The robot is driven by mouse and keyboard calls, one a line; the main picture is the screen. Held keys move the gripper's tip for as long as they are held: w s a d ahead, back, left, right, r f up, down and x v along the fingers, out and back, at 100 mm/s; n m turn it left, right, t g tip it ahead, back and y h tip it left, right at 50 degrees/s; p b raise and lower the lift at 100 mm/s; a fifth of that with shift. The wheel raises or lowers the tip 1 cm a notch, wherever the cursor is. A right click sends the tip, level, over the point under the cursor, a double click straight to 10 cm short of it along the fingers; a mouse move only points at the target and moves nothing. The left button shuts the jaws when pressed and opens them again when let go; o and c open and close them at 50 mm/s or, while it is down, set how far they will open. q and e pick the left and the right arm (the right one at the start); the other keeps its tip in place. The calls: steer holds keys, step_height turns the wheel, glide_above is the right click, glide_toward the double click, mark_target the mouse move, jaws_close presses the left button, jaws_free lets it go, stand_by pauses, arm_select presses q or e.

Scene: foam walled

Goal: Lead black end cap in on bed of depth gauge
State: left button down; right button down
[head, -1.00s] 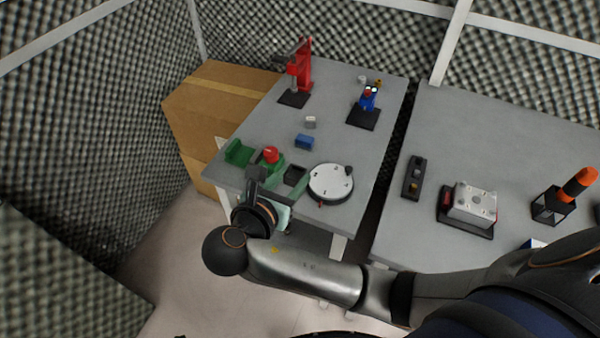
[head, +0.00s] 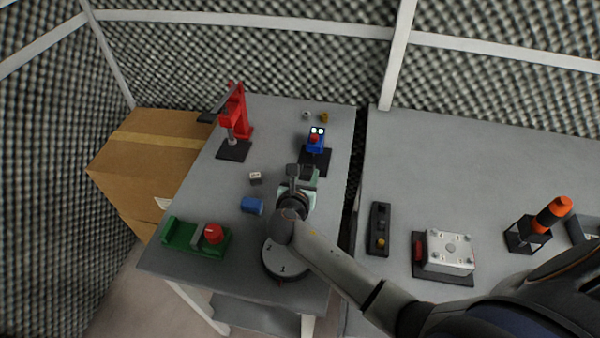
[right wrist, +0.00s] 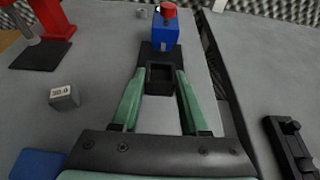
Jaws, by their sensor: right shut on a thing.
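The black end cap (right wrist: 159,78), a square block with a hollow middle, is held between the fingertips of my right gripper (right wrist: 158,84). In the head view my right gripper (head: 304,174) is over the left table, at the near side of the depth gauge. I take the gauge to be the blue device (head: 316,143) with a red top on a black bed (head: 318,164); it also shows in the right wrist view (right wrist: 166,34). The cap appears at the bed's near edge; I cannot tell whether they touch. In the head view the cap is hard to make out. My left gripper is out of view.
A red press (head: 236,112), a blue block (head: 252,205), a small grey block (head: 255,178), a green fixture (head: 183,238) and a round dial plate (head: 272,262) share the table. A gap separates the right table (head: 450,190), which holds other fixtures.

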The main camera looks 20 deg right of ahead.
mark_target(312, 161)
steer(key=shift+w+d+f, duration=0.2)
steer(key=shift+d+f, duration=0.05)
steer(key=shift+d, duration=0.1)
steer(key=shift+s+r, duration=0.1)
steer(key=shift+r+p, duration=0.1)
steer(key=shift+p, duration=0.5)
steer(key=shift+d+f+b, duration=0.1)
steer(key=shift+f+b, duration=0.25)
steer(key=shift+f, duration=0.1)
steer(key=shift+w+d+f+b, duration=0.3)
steer(key=shift+w+f, duration=0.1)
steer(key=shift+f, duration=0.15)
steer(key=shift+w+d+f+b, duration=0.15)
steer(key=shift+w+f+b, duration=0.2)
steer(key=shift+f, duration=0.2)
steer(key=shift+w+d, duration=0.8)
steer(key=shift+w, duration=0.25)
steer(key=shift+w+d, duration=0.75)
steer(key=shift+w, duration=0.25)
